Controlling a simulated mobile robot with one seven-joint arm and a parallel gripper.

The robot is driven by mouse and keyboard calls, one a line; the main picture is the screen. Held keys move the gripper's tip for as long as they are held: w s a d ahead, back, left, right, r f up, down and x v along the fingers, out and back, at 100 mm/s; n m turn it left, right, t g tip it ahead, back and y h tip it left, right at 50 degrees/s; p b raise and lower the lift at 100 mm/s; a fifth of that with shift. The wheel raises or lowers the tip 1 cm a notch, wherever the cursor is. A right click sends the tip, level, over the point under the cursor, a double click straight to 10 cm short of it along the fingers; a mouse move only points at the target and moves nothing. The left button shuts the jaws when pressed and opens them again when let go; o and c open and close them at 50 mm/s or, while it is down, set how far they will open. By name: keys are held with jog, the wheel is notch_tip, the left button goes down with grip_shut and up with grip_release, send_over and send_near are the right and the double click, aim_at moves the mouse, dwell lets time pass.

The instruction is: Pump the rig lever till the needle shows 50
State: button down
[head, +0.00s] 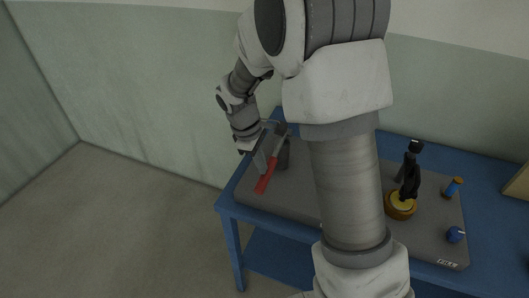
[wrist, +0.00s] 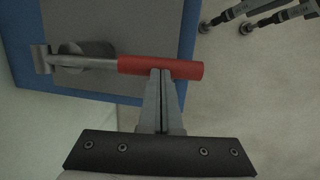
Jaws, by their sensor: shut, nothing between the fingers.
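The rig lever is a grey metal bar with a red grip (head: 266,177), at the left end of the grey rig plate. It slants down toward the front left in the head view. In the wrist view the red grip (wrist: 185,69) lies across the picture, with the grey bar (wrist: 85,61) running left from it. My gripper (head: 262,158) is shut and empty beside the lever. In the wrist view its fingertips (wrist: 161,73) meet the grip's near edge; I cannot tell whether they touch. No needle or dial can be read; my arm hides the plate's middle.
The grey plate (head: 430,225) lies on a blue table (head: 228,206). At its right stand a brass ring with a black fitting (head: 409,172), an orange and blue piece (head: 454,187), a blue knob (head: 456,234) and a FILL label (head: 447,262). The floor at left is clear.

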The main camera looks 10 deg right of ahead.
jog(key=shift+a+b+x, duration=0.25)
jog(key=shift+b+x, duration=0.3)
jog(key=shift+x, duration=0.45)
jog(key=shift+s+f, duration=0.15)
jog(key=shift+f, duration=0.15)
jog(key=shift+s+f, duration=0.15)
jog(key=shift+f, duration=0.05)
jog(key=shift+r, duration=0.35)
jog(key=p+v, duration=0.3)
jog(key=v, duration=1.1)
jog(key=shift+s+a, duration=0.4)
jog(key=shift+a, duration=0.05)
